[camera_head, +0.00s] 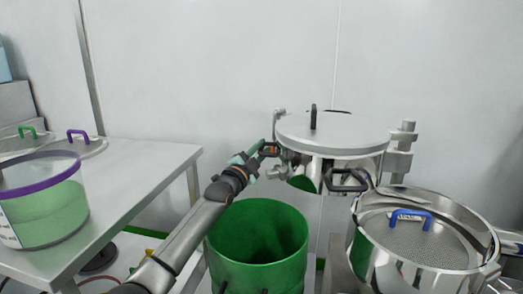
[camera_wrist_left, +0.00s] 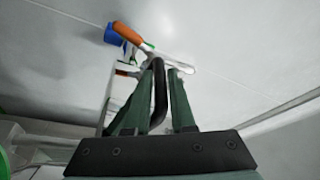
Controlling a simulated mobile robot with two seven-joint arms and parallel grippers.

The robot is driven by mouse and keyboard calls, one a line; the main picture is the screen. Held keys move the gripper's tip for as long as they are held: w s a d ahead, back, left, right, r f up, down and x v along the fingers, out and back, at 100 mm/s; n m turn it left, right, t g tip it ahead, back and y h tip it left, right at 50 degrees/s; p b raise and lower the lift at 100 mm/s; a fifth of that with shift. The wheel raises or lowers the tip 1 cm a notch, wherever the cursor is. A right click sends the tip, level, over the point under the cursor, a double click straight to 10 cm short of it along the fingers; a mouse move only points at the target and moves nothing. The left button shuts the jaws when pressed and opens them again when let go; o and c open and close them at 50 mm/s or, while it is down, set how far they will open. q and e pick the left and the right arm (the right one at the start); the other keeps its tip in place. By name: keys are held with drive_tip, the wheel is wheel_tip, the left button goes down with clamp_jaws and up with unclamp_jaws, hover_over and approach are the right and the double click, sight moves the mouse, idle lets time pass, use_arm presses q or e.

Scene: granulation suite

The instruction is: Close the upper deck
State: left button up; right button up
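The upper deck (camera_head: 345,145) is a round grey, lidded piece with a black upright handle on top. It is swung out to the left of and behind the open round sieve body (camera_head: 372,262), with a gap between them. My left gripper (camera_head: 264,153) reaches the deck's left side. In the left wrist view, its green fingers (camera_wrist_left: 158,103) stand on both sides of a black bar handle (camera_wrist_left: 159,88) and appear closed on it; the exact contact is hard to see. A second black loop handle (camera_head: 347,181) sits at the deck's lower right. My right gripper does not show.
A green bin (camera_head: 258,250) stands below and left of the deck, close to my left arm. The sieve body holds a mesh with a blue handle (camera_head: 410,217). A steel table (camera_head: 140,180) with a purple-rimmed tub (camera_head: 45,205) is at left. An orange-handled lever (camera_wrist_left: 127,33) shows beyond my fingers.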

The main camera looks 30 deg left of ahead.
use_arm(q)
clamp_jaws()
idle(1.0)
